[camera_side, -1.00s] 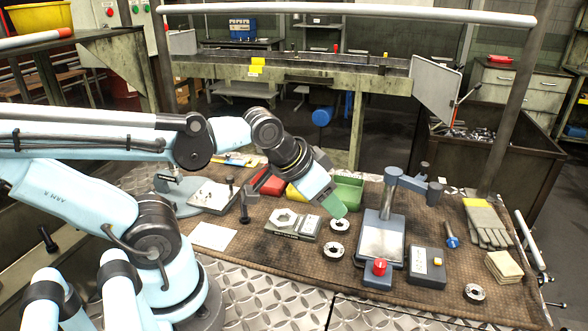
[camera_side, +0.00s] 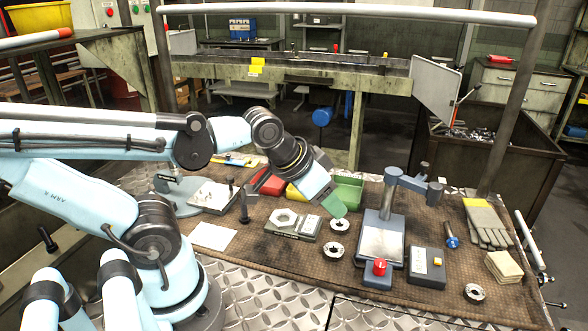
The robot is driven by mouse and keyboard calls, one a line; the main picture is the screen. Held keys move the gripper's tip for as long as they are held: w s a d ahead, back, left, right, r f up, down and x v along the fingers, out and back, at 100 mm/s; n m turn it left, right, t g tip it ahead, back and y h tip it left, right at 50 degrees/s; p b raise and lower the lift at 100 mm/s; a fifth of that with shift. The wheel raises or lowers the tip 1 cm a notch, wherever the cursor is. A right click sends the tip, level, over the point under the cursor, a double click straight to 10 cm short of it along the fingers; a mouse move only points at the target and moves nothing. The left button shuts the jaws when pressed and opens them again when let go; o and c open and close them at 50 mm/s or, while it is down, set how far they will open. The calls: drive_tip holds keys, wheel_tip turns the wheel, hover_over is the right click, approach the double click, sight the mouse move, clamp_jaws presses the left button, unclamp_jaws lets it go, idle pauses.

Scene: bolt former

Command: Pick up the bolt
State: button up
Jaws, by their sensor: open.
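A dark bolt-like piece (camera_side: 244,206) stands upright on the brown mat, left of the grey block with the hex nut. A blue-headed bolt-like piece (camera_side: 451,237) lies at the right of the mat, beside the gloves. I cannot tell which of them is the bolt. My gripper (camera_side: 335,206) has green fingertips and hangs over the middle of the mat, right of the hex nut (camera_side: 283,217) and above a metal ring (camera_side: 338,224). It is open, with nothing seen in it. It is apart from both bolt-like pieces.
A grey stand with a post (camera_side: 381,238) rises right of my gripper, with a red-button box (camera_side: 378,272) in front. A green bin (camera_side: 348,190) sits close behind the gripper. Gloves (camera_side: 486,223) and a grey control box (camera_side: 428,267) are at the right. The front-left mat is mostly clear.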

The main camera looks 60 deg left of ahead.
idle(0.4)
drive_tip(key=n+g, duration=0.7)
drive_tip(key=n, duration=2.3)
hover_over(244, 218)
drive_tip(key=shift+w+a, duration=0.3)
drive_tip(key=shift+a, duration=0.15)
drive_tip(key=shift+s+d+f, duration=0.1)
drive_tip(key=shift+s+f, duration=0.05)
drive_tip(key=shift+f, duration=5.85)
clamp_jaws()
